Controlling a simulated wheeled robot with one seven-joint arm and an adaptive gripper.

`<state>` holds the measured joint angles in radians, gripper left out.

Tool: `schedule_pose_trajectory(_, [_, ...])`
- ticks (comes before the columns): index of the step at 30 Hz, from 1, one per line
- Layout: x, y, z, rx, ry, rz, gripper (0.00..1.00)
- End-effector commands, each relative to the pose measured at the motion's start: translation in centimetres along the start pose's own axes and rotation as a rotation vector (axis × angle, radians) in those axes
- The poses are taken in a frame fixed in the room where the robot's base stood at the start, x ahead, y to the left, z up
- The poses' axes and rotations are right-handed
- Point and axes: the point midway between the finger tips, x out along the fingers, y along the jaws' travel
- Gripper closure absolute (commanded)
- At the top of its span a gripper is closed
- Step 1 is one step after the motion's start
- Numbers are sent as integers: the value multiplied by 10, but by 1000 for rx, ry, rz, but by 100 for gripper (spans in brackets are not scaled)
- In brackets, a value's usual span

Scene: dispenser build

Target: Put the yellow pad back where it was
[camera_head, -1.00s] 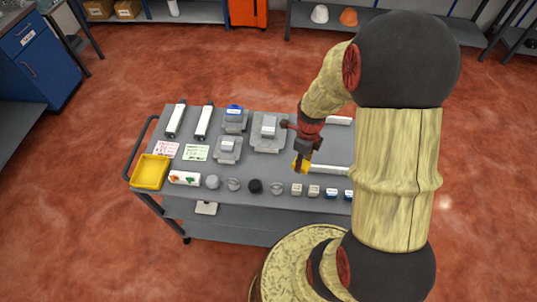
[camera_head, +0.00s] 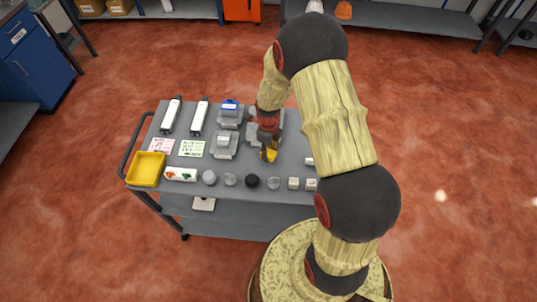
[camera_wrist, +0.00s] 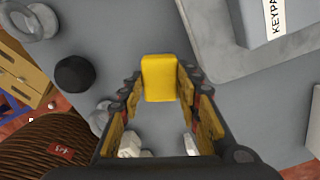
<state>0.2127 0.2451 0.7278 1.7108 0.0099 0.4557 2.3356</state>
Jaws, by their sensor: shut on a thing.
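My gripper (camera_head: 268,145) is above the grey cart top in the head view, near its middle. In the wrist view my gripper (camera_wrist: 160,85) has its two fingers on either side of the yellow pad (camera_wrist: 159,78) and is shut on it. The pad also shows as a small yellow patch at the gripper's tip in the head view (camera_head: 270,156). A grey housing labelled KEYPAD (camera_wrist: 235,50) lies at the upper right of the wrist view; its label is partly cut off. I cannot tell how high the pad is above the cart.
The cart top (camera_head: 190,132) holds a yellow tray (camera_head: 146,169), white bars (camera_head: 199,117), note cards (camera_head: 192,149), grey housings (camera_head: 225,145) and a front row of small parts, including a black knob (camera_head: 252,182). My arm covers the cart's right part.

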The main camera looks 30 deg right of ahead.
Motion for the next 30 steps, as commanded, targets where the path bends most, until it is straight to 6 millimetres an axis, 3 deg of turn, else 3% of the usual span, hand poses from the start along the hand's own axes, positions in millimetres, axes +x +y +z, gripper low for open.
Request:
schedule_pose_trajectory(4, [22, 1, -2, 1, 3, 3, 87])
schedule_pose_trajectory(11, [25, 1, -2, 1, 2, 2, 90])
schedule_pose_trajectory(12, [25, 1, -2, 1, 2, 3, 65])
schedule_pose_trajectory(21, [24, 1, -2, 1, 2, 2, 49])
schedule_pose_trajectory(30, [22, 0, -2, 1, 1, 1, 49])
